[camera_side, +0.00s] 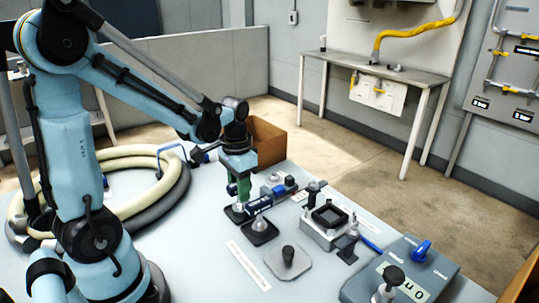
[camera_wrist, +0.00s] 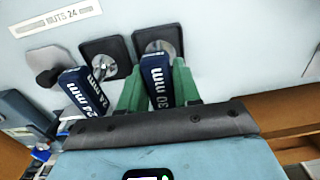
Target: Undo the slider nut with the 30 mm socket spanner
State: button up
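The 30 mm socket spanner (camera_wrist: 158,82) has a dark blue handle with white lettering in the wrist view. Its head is at a metal post on a dark square pad (camera_wrist: 142,38). My gripper (camera_wrist: 158,66) has its two green fingers on either side of this handle, very close to it; a firm grip cannot be made out. In the side view my gripper (camera_side: 238,204) points down, low over the table at the rear pad. I cannot pick out the slider nut.
A grey plate with a black knob (camera_side: 288,262) lies in front. A fixture with a black square frame (camera_side: 328,218) stands to the right, beside a control box (camera_side: 400,270) with a blue knob. A coiled hose (camera_side: 165,190) lies behind my arm. A cardboard box (camera_side: 267,142) stands behind.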

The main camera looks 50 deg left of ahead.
grip_shut()
jog(key=shift+r, duration=2.5)
